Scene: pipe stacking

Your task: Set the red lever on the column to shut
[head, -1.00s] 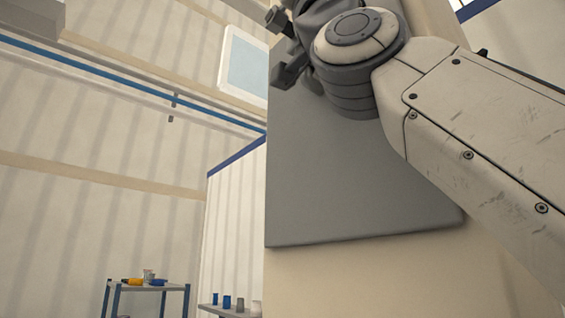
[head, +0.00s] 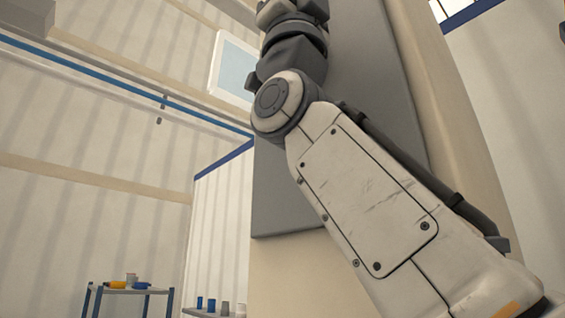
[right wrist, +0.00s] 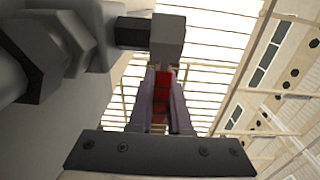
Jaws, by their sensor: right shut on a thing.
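The red lever (right wrist: 161,92) shows in the right wrist view. It lies between the two fingers of my right gripper (right wrist: 163,78), which is shut on it. The lever's far end meets a grey block (right wrist: 168,38) on a short dark shaft (right wrist: 132,32). The column (head: 290,280) is beige and carries a large grey panel (head: 285,205) in the head view. My right arm crosses in front of the panel there and leaves through the top edge, so the lever and right gripper are not seen in that view. My left gripper is not in view.
A shelf (head: 203,312) with several small cups is beside the column. A framed pale-blue panel (head: 232,68) hangs behind. The space left of the column is open.

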